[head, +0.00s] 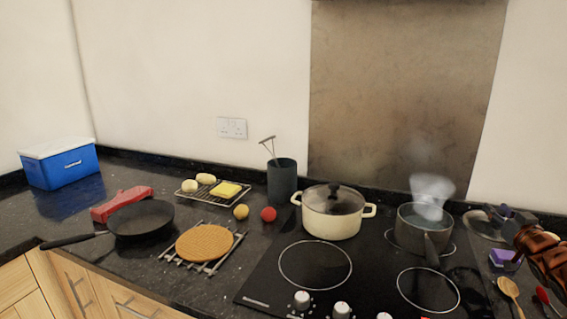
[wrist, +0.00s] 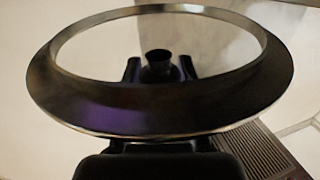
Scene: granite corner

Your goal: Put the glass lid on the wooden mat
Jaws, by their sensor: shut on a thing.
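A clear glass lid with a dark metal rim (wrist: 70,95) fills the wrist view. Its small dark knob (wrist: 158,58) sits between the fingers of my gripper (wrist: 158,70), which is shut on it. In the head view my gripper (head: 498,213) is at the right edge, with the lid (head: 480,228) beside it, right of the grey saucepan; its far side is partly hidden. The round tan wooden mat (head: 204,243) lies on a metal wire trivet on the counter at left, bare on top and well away from the gripper.
A cream pot (head: 331,222) with its own lid and a steaming grey saucepan (head: 412,235) stand on the black hob between.

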